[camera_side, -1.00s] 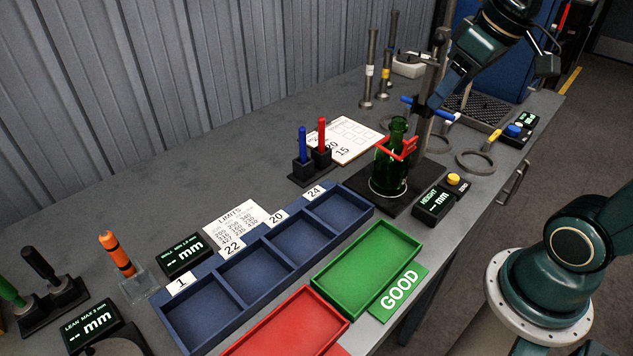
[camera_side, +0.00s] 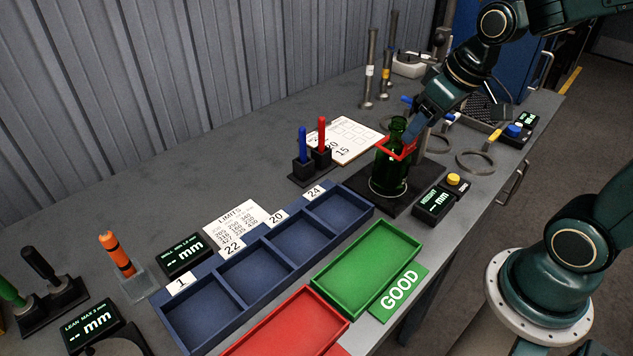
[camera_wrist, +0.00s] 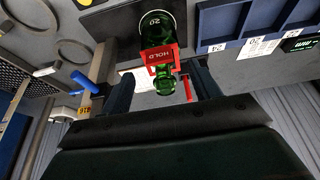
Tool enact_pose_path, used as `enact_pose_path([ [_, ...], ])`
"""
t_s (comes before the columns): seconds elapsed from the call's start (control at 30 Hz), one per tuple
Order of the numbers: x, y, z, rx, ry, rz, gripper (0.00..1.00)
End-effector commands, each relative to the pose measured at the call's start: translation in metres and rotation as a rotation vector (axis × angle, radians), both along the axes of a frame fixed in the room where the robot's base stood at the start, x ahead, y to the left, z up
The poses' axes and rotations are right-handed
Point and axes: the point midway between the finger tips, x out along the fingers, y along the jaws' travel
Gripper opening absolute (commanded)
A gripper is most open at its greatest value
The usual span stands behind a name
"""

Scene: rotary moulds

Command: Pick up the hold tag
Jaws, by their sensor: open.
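The red hold tag (camera_side: 397,150) hangs around the neck of a dark green bottle (camera_side: 386,178) that stands upright on a black height-gauge base. In the wrist view the tag (camera_wrist: 160,57) shows its HOLD lettering, in front of the bottle (camera_wrist: 176,22). My gripper (camera_side: 412,128) is at the bottle's neck, close to the tag, coming down from the upper right. In the wrist view its two fingers (camera_wrist: 160,74) are apart, one on each side of the tag and neck. Whether a finger touches the tag I cannot tell.
A gauge post with a blue clamp handle (camera_wrist: 83,84) stands close beside my gripper. A pen stand (camera_side: 312,160) is left of the bottle. The green GOOD tray (camera_side: 335,306) and the blue sorting tray (camera_side: 258,306) are nearer the camera. Metal rings lie to the right.

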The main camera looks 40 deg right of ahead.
Motion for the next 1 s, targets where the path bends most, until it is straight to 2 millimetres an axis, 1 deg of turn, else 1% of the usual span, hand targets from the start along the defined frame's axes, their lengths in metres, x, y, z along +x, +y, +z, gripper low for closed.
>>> enact_pose_path([
  [0.17,0.001,0.000,-0.002,0.000,0.001,0.000,0.62],
  [0.27,0.003,0.000,-0.007,0.001,0.003,0.000,0.62],
  [0.7,0.018,0.000,-0.043,0.000,0.003,-0.001,0.62],
  [0.83,0.020,0.000,-0.047,0.000,0.001,-0.001,0.62],
  [1.0,0.020,0.000,-0.048,-0.001,0.000,0.000,0.62],
])
